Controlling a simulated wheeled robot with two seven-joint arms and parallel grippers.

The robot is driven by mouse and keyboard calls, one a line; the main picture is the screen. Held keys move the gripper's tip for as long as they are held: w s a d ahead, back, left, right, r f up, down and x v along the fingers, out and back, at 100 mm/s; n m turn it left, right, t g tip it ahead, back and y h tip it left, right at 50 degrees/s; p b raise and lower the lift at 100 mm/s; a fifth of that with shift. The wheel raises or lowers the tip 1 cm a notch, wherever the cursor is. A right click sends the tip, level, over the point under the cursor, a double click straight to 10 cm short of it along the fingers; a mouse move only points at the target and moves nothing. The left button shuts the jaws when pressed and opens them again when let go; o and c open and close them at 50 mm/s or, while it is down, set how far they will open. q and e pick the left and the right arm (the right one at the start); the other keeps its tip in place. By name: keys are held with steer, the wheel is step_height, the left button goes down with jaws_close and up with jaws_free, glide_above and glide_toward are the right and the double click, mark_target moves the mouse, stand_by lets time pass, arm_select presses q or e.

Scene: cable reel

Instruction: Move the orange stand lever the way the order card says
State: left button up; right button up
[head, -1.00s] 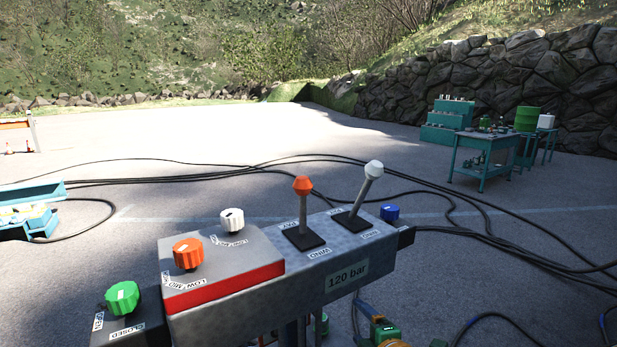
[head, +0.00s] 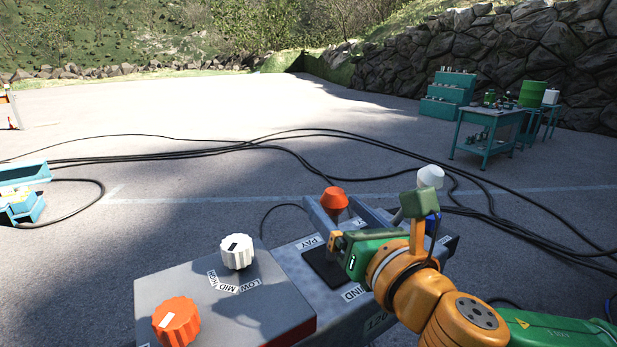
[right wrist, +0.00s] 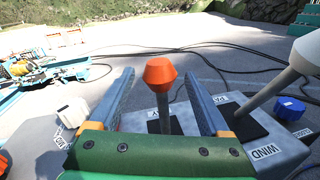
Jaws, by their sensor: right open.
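The orange-knobbed stand lever (head: 333,198) rises from a dark plate on the grey control stand (head: 293,275), between labels reading PAY and WIND. In the right wrist view the lever (right wrist: 160,72) stands between the two fingers of my right gripper (right wrist: 160,88), with visible gaps on both sides. In the head view my right gripper (head: 336,212) reaches in from the right, open, around the lever. The lower part of the lever is largely hidden by the gripper. My left gripper is not in view. I cannot see the order card.
A white-knobbed lever (head: 430,176) stands close to the right of the orange one, beside my arm. White (head: 237,252) and orange (head: 176,322) rotary knobs sit on the box at left. Cables (head: 200,149) cross the ground behind. A teal table (head: 490,120) stands far right.

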steer(key=shift+w+a+r+p, duration=0.25)
steer(key=shift+w+r+p, duration=0.5)
steer(key=shift+p, duration=0.5)
steer(key=w, duration=0.1)
steer(key=w+a, duration=0.1)
steer(key=w+f, duration=0.1)
steer(key=shift+w+a, duration=0.1)
steer(key=shift+a, duration=0.2)
steer(key=shift+s+d+r, duration=0.1)
steer(key=shift+s+d, duration=0.1)
steer(key=shift+s, duration=0.15)
steer(key=c, duration=0.8)
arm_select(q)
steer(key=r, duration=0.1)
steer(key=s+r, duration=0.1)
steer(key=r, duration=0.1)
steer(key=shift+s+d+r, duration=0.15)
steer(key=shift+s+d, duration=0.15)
arm_select(e)
jaws_close()
